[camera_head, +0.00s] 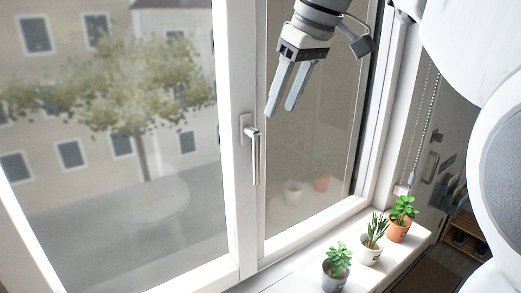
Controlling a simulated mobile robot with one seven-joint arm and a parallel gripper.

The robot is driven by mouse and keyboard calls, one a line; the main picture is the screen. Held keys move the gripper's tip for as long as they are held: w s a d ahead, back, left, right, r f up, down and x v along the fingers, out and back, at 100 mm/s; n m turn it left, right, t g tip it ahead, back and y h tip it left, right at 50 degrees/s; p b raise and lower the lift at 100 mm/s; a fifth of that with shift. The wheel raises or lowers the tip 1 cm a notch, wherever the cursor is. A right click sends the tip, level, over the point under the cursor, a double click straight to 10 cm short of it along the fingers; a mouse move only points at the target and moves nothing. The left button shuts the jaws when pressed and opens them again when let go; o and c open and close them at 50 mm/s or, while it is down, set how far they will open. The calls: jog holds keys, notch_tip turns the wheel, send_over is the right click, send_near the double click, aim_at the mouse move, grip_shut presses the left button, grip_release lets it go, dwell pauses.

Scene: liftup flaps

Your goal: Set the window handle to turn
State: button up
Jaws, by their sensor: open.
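The window handle (254,155) is a silver lever on a small plate, mounted on the white frame between the two panes. Its grip hangs straight down. My gripper (280,108) is above and to the right of the handle, in front of the right pane, pointing downward. Its two grey fingers are apart with nothing between them. It is not touching the handle. The right window sash (310,226) appears closed against the frame.
Three small potted plants stand on the white sill at lower right: a grey pot (335,277), a white pot (370,251) and an orange pot (399,231). A beaded chain (425,110) hangs at the right. The space before the handle looks clear.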

aim_at(256, 165)
jog(key=b+x, duration=0.1)
jog(key=x, duration=1.6)
jog(key=shift+w+a, duration=0.15)
jog(key=shift+w, duration=0.05)
grip_shut()
dwell(0.8)
